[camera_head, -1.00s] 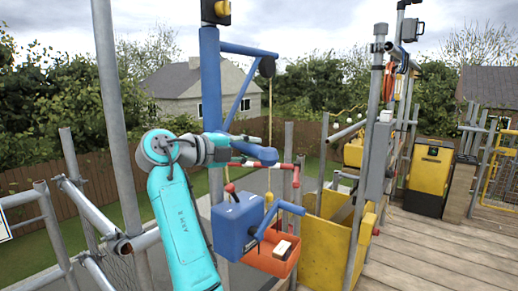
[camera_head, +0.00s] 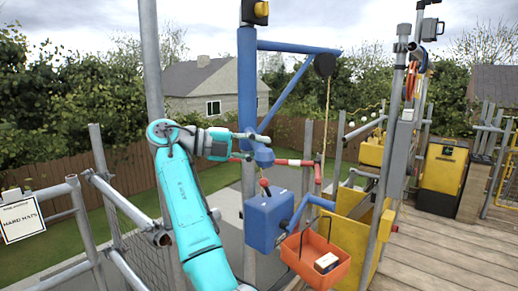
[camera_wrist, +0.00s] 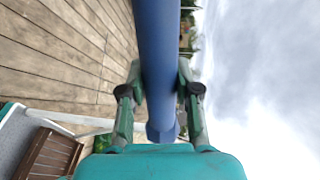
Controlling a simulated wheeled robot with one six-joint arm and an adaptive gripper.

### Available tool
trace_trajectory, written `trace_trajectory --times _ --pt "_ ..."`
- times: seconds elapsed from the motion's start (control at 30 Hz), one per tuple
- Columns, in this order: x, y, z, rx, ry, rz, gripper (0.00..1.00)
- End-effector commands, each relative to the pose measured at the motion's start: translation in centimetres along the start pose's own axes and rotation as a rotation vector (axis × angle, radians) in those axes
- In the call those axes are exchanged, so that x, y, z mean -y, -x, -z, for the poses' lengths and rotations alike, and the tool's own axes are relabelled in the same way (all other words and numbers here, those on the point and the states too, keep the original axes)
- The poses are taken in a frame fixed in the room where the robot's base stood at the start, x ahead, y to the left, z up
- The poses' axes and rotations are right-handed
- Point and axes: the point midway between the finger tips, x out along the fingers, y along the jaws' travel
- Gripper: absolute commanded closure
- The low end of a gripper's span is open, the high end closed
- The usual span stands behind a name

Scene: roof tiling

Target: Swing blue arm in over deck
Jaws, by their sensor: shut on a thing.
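The blue arm (camera_head: 292,47) reaches right from the top of a blue post (camera_head: 247,90), with a diagonal brace below it. A dark pulley (camera_head: 325,65) hangs at its outer end, with a rope down to an orange bucket (camera_head: 335,285). A pale block (camera_head: 326,263) lies in the bucket. My gripper (camera_head: 252,136) is at the post, by a blue bar (camera_head: 262,157) low on the arm's assembly. The wrist view shows my gripper (camera_wrist: 160,95) shut on this blue bar, a finger on each side. The bar hides part of the deck there.
A blue winch box (camera_head: 268,220) with a crank stands low on the post. A yellow panel (camera_head: 350,235) and grey poles stand beside the bucket. The wooden deck (camera_head: 455,255) is open at the right. Grey rails (camera_head: 120,205) are at the left.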

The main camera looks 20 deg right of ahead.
Motion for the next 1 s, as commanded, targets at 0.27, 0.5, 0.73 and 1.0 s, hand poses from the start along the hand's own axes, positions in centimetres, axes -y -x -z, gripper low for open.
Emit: trace_trajectory --times 0.27,0.5,0.73,1.0 --pt "-0.19 0.04 -0.14 -0.026 -0.001 -0.001 1.0" --pt "-0.2 0.05 -0.16 -0.028 -0.001 -0.001 1.0" --pt "-0.19 0.06 -0.16 -0.027 -0.001 -0.001 0.51" --pt "-0.08 0.02 -0.14 -0.028 -0.003 0.0 0.42"
